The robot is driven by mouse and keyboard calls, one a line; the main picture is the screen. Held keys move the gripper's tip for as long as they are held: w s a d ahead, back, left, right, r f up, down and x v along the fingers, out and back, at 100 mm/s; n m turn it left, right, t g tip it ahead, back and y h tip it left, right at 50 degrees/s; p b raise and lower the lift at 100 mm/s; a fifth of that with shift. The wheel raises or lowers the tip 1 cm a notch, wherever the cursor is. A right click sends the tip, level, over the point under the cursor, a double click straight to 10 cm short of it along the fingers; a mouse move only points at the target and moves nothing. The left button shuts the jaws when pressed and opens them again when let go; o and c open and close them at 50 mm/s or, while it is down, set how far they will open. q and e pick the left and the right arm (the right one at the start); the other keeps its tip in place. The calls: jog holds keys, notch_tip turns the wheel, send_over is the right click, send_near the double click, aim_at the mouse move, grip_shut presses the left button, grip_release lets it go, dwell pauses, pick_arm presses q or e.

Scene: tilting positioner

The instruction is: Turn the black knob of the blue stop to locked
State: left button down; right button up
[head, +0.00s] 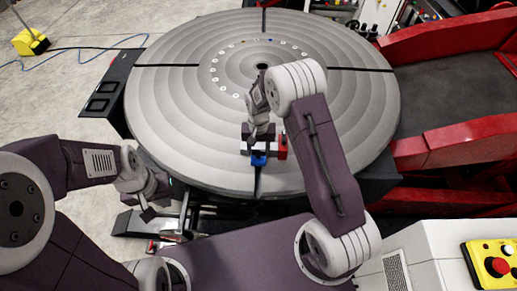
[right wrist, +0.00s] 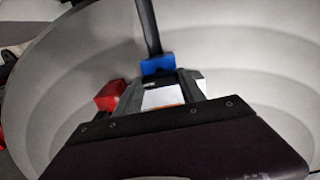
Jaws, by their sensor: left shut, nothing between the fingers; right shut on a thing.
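The blue stop (head: 258,161) sits on the round grey turntable at the near end of a dark slot. It also shows in the right wrist view (right wrist: 158,66), just beyond my fingertips. My right gripper (head: 260,138) points down beside it, shut on a light block (right wrist: 163,97) that shows between its fingers. A red piece (head: 281,147) is beside the block, to the right in the head view. I cannot make out the black knob clearly; dark parts near the stop blend with my fingers. My left gripper (head: 148,213) is shut and empty, off the turntable's near left edge.
The turntable (head: 180,100) is wide and mostly clear, with a ring of small holes around its centre. Red framework (head: 440,40) stands at the right. A yellow box with a red button (head: 498,266) is at the lower right.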

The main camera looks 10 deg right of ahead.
aim_at(258, 151)
dwell(0.5)
jog(key=o, duration=1.4)
jog(key=shift+r, duration=0.1)
notch_tip(258, 151, up, 9)
jog(key=shift+b, duration=0.95)
